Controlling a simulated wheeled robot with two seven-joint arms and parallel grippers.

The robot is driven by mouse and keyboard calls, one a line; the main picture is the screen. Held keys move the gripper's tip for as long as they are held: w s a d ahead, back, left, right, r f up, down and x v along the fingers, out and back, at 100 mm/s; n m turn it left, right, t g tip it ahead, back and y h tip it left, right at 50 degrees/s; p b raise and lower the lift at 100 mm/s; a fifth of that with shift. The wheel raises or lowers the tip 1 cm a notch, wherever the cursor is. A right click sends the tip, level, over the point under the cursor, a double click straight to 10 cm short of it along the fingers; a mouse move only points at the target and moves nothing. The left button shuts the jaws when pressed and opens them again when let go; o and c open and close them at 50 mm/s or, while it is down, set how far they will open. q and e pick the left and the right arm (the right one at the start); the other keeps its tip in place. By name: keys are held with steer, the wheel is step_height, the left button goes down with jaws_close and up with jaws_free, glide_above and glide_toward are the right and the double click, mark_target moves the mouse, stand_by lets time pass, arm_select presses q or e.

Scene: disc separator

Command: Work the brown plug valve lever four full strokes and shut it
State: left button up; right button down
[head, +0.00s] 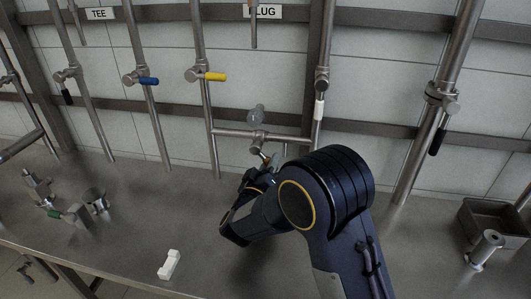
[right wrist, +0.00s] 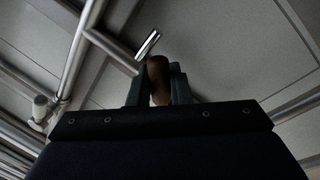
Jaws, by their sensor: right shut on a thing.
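The brown lever grip (right wrist: 158,80) sits between the two dark fingers of my right gripper (right wrist: 159,72) in the right wrist view, and the fingers are shut on it. A bright metal rod (right wrist: 148,45) shows just beyond the grip. In the head view the plug valve body (head: 257,141) is on the short horizontal pipe at the centre. My right gripper (head: 268,170) is just below it, and my forearm and wrist hide most of the fingers and the lever there. The exact lever angle is hard to tell. My left gripper is not in view.
Other valves with blue (head: 148,81), yellow (head: 215,77) and black (head: 438,140) levers stand on pipes along the wall. A white block (head: 169,264) lies near the bench's front edge. A grey tray (head: 488,222) is at the right. Loose metal fittings (head: 96,200) lie at the left.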

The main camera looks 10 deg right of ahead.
steer(key=r+n+p, duration=0.1)
steer(key=n+p, duration=0.1)
steer(key=d+r+n+p, duration=0.1)
steer(key=n, duration=0.1)
steer(key=n+t+y+p, duration=0.1)
steer(key=n+p, duration=0.1)
steer(key=shift+s+d+r+p, duration=0.2)
steer(key=shift+s+r+p, duration=0.1)
steer(key=shift+r, duration=0.1)
steer(key=shift+d+r+n+t+y+p, duration=0.1)
steer(key=shift+r+n+t+y+p, duration=0.25)
steer(key=shift+n+p, duration=0.7)
steer(key=shift+d+r+n+t+y+p, duration=0.2)
steer(key=shift+r+n+p, duration=0.25)
steer(key=shift+n, duration=1.1)
steer(key=shift+a, duration=0.15)
steer(key=c, duration=1.4)
jaws_free()
steer(key=shift+o, duration=0.2)
steer(key=b+v, duration=0.1)
steer(key=v, duration=0.7)
steer(key=shift+o, duration=0.2)
